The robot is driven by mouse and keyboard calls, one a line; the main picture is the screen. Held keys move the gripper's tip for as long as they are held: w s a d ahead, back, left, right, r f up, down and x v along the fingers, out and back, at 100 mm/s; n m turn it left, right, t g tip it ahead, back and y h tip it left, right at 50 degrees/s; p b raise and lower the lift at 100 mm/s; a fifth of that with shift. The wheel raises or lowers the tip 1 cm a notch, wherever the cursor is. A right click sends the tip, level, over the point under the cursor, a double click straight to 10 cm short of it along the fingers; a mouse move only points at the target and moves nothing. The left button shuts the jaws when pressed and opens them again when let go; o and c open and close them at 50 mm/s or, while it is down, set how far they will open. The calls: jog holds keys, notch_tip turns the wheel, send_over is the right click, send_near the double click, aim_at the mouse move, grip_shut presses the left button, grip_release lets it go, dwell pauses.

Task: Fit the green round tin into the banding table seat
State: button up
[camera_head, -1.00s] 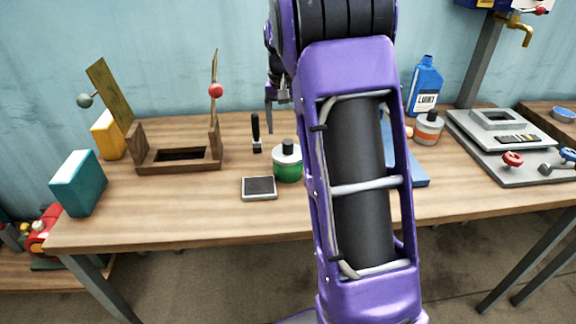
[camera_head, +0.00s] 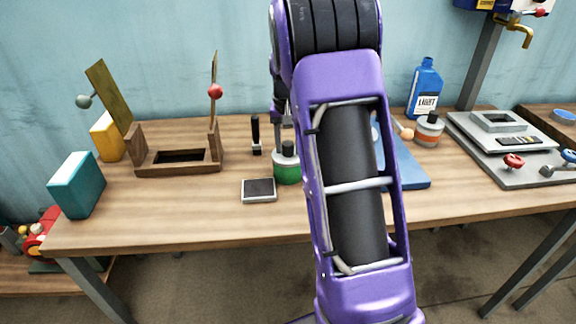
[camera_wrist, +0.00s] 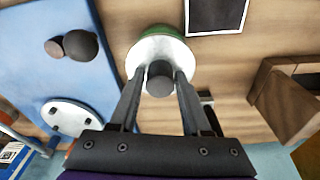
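The green round tin (camera_head: 287,168), with a white top and a dark knob, stands upright on the wooden table. The wrist view shows its white lid (camera_wrist: 152,52) and knob. My gripper (camera_wrist: 159,74) reaches over the tin, its two fingers on either side of the knob with small gaps visible, so it looks open. In the head view the gripper is partly hidden by my arm. I cannot tell for sure which fixture is the banding table; a pale round disc with dark slots (camera_wrist: 75,118) lies on a blue board (camera_wrist: 30,75).
A black-faced square plate (camera_head: 259,190) lies just left of the tin. A wooden slotted frame (camera_head: 180,166) with raised flaps stands further left. An orange-banded tin (camera_head: 429,132) and a blue bottle (camera_head: 425,88) stand right of my arm. The table's front strip is clear.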

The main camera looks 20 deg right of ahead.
grip_shut()
jog(key=shift+r, duration=0.1)
dwell(1.0)
